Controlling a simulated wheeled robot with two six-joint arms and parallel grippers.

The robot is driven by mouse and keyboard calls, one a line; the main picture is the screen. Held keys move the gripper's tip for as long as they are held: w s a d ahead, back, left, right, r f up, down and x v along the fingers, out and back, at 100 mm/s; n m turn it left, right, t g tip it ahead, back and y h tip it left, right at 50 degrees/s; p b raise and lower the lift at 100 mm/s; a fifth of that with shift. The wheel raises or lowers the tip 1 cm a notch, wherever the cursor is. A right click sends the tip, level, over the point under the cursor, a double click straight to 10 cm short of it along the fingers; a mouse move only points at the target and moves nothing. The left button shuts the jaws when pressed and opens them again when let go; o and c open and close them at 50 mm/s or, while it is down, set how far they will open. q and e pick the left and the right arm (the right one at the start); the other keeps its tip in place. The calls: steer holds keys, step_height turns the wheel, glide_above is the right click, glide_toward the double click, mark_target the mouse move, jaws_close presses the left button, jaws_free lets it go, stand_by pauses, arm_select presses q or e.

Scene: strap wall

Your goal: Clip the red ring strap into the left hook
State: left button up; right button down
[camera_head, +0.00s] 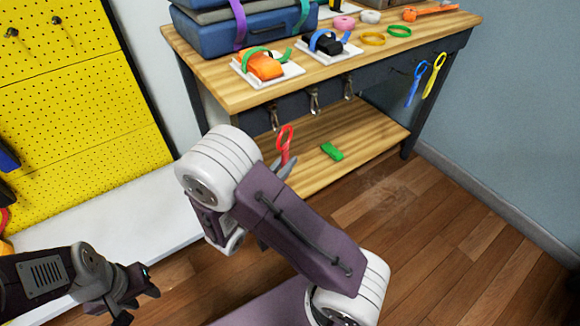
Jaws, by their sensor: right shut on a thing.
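The red ring strap (285,140) stands upright with its ring at the top, in front of the bench's lower shelf. My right gripper (285,165) is shut on its lower end; my arm hides much of that gripper. Three metal hooks hang under the bench's front edge: the left hook (274,118), the middle hook (314,100) and the right hook (348,86). The ring is just below and slightly right of the left hook in the picture, apart from it. My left gripper (142,301) is open and empty at the lower left.
A blue strap (416,84) and a yellow strap (434,76) hang at the bench's right. A green block (332,151) lies on the lower shelf (365,145). The benchtop (215,85) holds cases, trays and rolls. A yellow pegboard (70,110) stands left.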

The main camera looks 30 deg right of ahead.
steer(key=shift+w, duration=1.05)
steer(key=shift+w+a+f+b, duration=0.1)
steer(key=shift+w+f+b, duration=0.35)
steer(key=shift+f, duration=0.25)
steer(key=shift+w+f+b, duration=0.35)
steer(key=shift+f+b, duration=0.1)
steer(key=shift+f, duration=0.2)
steer(key=c, duration=1.4)
jaws_free()
steer(key=shift+o, duration=0.2)
